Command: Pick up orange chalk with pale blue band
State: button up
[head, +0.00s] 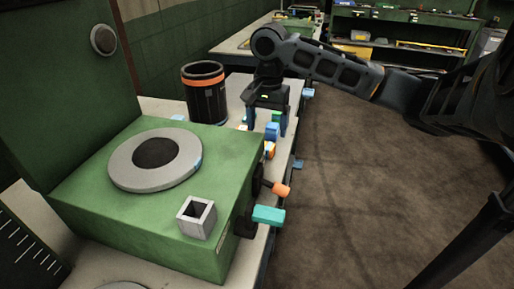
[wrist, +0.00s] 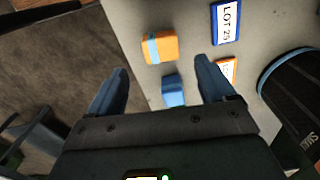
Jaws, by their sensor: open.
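The orange chalk with a pale blue band (wrist: 160,47) lies on the pale bench top in the wrist view, just beyond my fingertips and a little left of centre. In the head view, a small orange piece (head: 270,150) beside the green machine seems to be this chalk, partly hidden by the machine. My gripper (wrist: 162,72) is open and empty, pointing down over the bench; it also shows in the head view (head: 267,123). A blue piece (wrist: 172,92) lies between my fingers in the wrist view, apart from the orange chalk.
A blue-edged LOT 25 card (wrist: 226,22) and an orange-edged card (wrist: 227,70) lie right of the chalk. A black cup with an orange band (head: 205,92) stands beside my gripper. The green machine (head: 110,220) fills the near bench. Open floor (head: 370,180) lies right.

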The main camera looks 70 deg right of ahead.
aim_at(266, 145)
jog(key=shift+w+a+f+p, duration=0.1)
jog(key=shift+f+p, duration=0.05)
jog(key=shift+f, duration=1.55)
jog(key=shift+a+f+p, duration=0.1)
jog(key=shift+f+p, duration=0.05)
jog(key=shift+f, duration=1.55)
jog(key=c, duration=1.2)
jog(key=shift+r, duration=0.45)
jog(key=r, duration=0.2)
jog(key=s+r, duration=0.1)
jog(key=shift+d+r+b, duration=0.3)
jog(key=shift+r, duration=0.05)
jog(key=s+d+r, duration=0.1)
jog(key=s+r, duration=0.1)
jog(key=s, duration=0.1)
jog(key=s+d+r, duration=0.2)
jog(key=s, duration=0.1)
jog(key=s+d+r+b, duration=0.1)
jog(key=s+d+r, duration=0.1)
jog(key=s, duration=0.1)
jog(key=shift+s+r, duration=0.15)
jog(key=shift+r, duration=0.1)
jog(key=o, duration=0.7)
jog(key=c, duration=0.4)
